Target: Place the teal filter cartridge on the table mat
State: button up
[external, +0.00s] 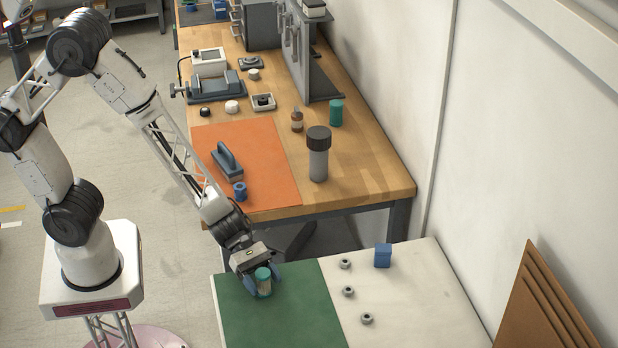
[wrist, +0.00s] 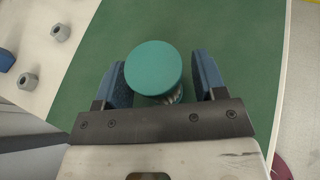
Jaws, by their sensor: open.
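A teal-capped cartridge (external: 263,280) with a pale body stands upright on the green table mat (external: 315,318), near the mat's back edge. The wrist view shows its round teal top (wrist: 154,68) from above. My gripper (external: 263,281) is down at the cartridge with one blue finger on each side of it. In the wrist view my gripper (wrist: 163,82) is open, with gaps between the fingers and the cap. A second teal cylinder (external: 336,113) stands on the wooden bench, beside a small brown bottle.
Several grey nuts (external: 348,291) and a blue block (external: 383,255) sit on the white part of the table, right of the mat. The wooden bench behind holds an orange mat (external: 262,150) and a grey cylinder with a dark cap (external: 318,158). The mat's front is clear.

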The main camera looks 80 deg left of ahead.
jog(key=shift+r, duration=0.1)
jog(key=shift+v, duration=1.15)
jog(key=v, duration=0.9)
jog(key=shift+s+a+r, duration=0.15)
jog(key=shift+a+r, duration=0.05)
jog(key=shift+a, duration=0.05)
jog(key=s+a+r+m+g+y, duration=0.45)
jog(key=s+r+m, duration=0.45)
jog(key=r+m, duration=0.4)
jog(key=s+a+r+m+t+y, duration=0.1)
jog(key=s+a+r+m+y, duration=0.3)
jog(key=a, duration=0.3)
jog(key=s+a+r+m+t+y, duration=0.1)
jog(key=s+a+r+m+y, duration=0.2)
jog(key=a+r, duration=0.4)
jog(key=a+m+y, duration=0.1)
jog(key=m, duration=0.1)
jog(key=shift+s+m, duration=0.3)
jog(key=shift+s, duration=0.1)
